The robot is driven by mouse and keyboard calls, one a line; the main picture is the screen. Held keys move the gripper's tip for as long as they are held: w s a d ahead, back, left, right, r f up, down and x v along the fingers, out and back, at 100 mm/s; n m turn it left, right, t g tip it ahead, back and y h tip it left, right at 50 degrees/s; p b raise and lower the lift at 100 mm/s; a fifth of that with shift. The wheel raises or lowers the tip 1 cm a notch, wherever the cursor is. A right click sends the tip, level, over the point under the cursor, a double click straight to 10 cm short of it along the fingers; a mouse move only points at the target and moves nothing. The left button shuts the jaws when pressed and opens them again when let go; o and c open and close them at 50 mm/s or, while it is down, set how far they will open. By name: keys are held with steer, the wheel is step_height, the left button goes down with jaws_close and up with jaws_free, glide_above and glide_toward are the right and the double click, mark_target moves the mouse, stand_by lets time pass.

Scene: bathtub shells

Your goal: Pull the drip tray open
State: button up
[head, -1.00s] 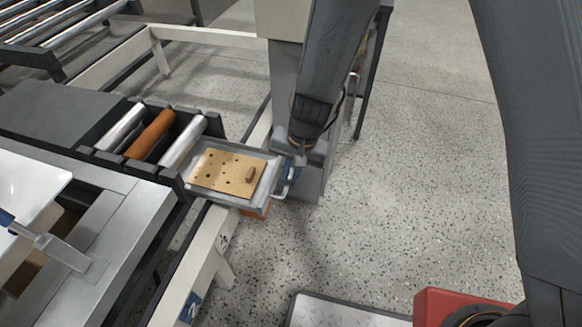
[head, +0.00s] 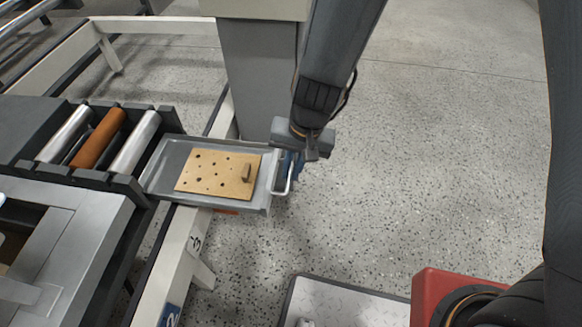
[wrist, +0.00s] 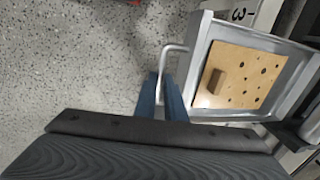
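The grey drip tray (head: 163,172) sticks out to the right from under the roller bench. A tan board with holes (head: 210,175) and a small brown block (head: 246,172) lie in it. A bent metal handle (head: 290,176) is on its outer end; the handle also shows in the wrist view (wrist: 163,62). My gripper (wrist: 162,90) has its blue fingers on either side of the handle bar, shut on it. In the head view, my gripper (head: 291,163) is partly hidden by my wrist. The tray's inner end is hidden under the rollers.
Metal and orange rollers (head: 98,138) sit in a dark frame at the left. A pale beam (head: 190,235) runs under the tray. A grey post (head: 256,75) stands behind my gripper. Speckled floor (head: 430,150) to the right is open.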

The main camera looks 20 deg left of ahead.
steer(key=o, duration=0.4)
steer(key=shift+s, duration=0.1)
steer(key=shift+r, duration=0.1)
steer(key=r+p, duration=0.1)
steer(key=r, duration=0.1)
steer(key=d+r+p, duration=0.1)
steer(key=r, duration=0.2)
steer(key=r+p, duration=0.1)
steer(key=r, duration=0.1)
steer(key=shift+d+r, duration=0.25)
